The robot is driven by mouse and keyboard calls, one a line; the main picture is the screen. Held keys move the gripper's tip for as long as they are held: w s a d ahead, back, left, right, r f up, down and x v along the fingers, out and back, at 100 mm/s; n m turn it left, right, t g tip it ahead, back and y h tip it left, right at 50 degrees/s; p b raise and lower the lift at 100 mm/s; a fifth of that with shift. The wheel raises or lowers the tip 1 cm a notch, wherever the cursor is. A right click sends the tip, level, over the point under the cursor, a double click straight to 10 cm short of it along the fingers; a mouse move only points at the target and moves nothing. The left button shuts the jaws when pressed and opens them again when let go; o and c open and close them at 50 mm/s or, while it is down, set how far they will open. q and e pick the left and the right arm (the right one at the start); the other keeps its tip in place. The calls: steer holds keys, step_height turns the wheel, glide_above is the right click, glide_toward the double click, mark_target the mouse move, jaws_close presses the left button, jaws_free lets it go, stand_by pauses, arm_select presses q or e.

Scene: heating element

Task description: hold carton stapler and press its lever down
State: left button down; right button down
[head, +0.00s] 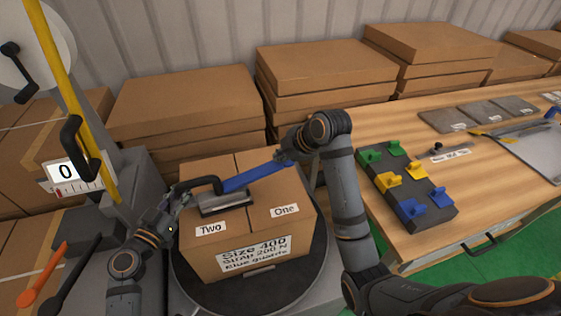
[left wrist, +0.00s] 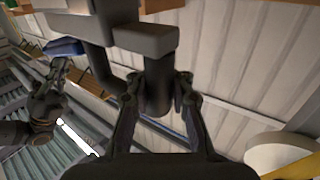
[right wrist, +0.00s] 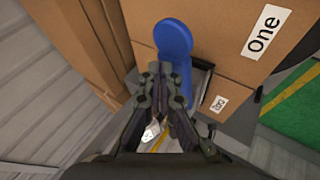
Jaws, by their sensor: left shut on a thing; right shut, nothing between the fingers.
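The carton stapler (head: 226,204) rests on top of a closed carton (head: 205,255), with a dark body, a black handle and a long blue lever (head: 252,178) slanting up to the right. My left gripper (head: 183,193) is shut on the stapler's black handle. In the left wrist view a dark post of it stands between the fingers (left wrist: 160,95). My right gripper (head: 288,155) is at the lever's free end.
The carton sits on a round dark turntable (head: 320,262). A yellow post (head: 85,100) with a scale display stands at left. A wooden table (head: 390,130) with a rack of coloured blocks (head: 405,190) stands at right. Stacked cartons (head: 185,100) fill the back.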

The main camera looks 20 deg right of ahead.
mark_target(286, 163)
steer(key=shift+d+f, duration=0.3)
steer(key=shift+f, duration=0.7)
steer(key=shift+d+f, duration=0.3)
steer(key=shift+f, duration=0.65)
stand_by(1.7)
steer(key=shift+a+r, duration=0.2)
steer(key=shift+r, duration=0.6)
steer(key=shift+a+r, duration=0.25)
steer(key=shift+r, duration=0.55)
steer(key=shift+a+r, duration=0.2)
steer(key=shift+r, duration=0.6)
steer(key=shift+a+r, duration=0.2)
steer(key=shift+r, duration=0.6)
steer(key=shift+a+r, duration=0.2)
steer(key=shift+r, duration=0.65)
steer(key=shift+a+r, duration=0.2)
steer(key=shift+r, duration=0.6)
